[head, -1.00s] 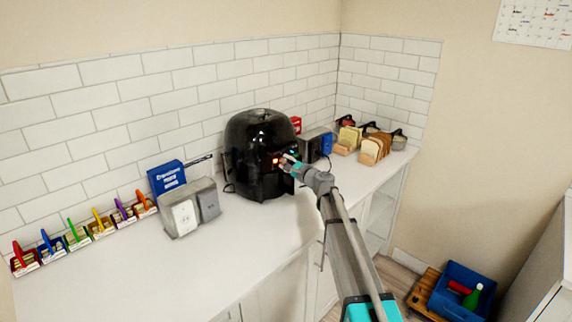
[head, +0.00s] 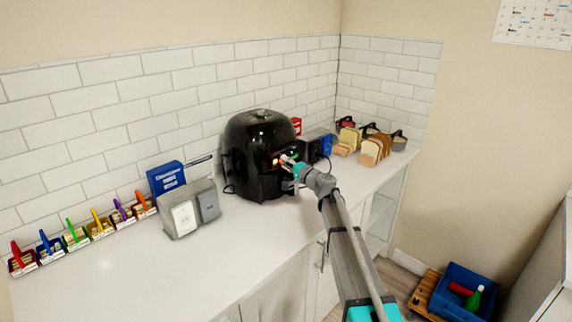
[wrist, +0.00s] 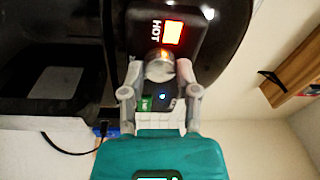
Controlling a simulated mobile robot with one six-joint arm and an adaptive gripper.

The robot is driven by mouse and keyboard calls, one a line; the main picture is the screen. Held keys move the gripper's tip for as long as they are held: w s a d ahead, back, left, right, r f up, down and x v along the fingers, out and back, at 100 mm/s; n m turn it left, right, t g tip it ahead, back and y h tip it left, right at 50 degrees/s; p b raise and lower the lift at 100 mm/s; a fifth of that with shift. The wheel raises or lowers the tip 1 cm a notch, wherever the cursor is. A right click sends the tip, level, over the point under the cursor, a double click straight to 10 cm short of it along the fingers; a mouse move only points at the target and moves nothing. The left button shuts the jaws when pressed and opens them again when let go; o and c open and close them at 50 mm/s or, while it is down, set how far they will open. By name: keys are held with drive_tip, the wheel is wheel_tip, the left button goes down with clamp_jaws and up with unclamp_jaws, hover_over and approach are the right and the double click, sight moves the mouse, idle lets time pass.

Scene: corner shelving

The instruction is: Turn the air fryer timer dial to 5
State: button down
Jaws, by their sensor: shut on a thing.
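The black air fryer (head: 250,158) stands on the white counter against the tiled wall in the head view. Its dark front (wrist: 135,30) fills the upper part of the wrist view, with a lit orange panel (wrist: 174,32) marked HOT. A round silver timer dial (wrist: 160,68) sits next to this panel. My gripper (wrist: 159,74) has one finger on each side of the dial and is shut on it. In the head view my gripper (head: 290,163) reaches the fryer's front from the right. The dial's number markings cannot be read.
A grey two-part holder (head: 188,208) and a blue box (head: 167,178) stand left of the fryer. Bread loaves (head: 372,150) and a dark appliance (head: 312,150) stand right. A row of coloured bins (head: 78,238) lies far left. The front counter is clear.

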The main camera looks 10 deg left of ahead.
idle(0.4)
drive_tip(key=shift+c, duration=1.8)
unclamp_jaws()
drive_tip(key=shift+m, duration=0.4)
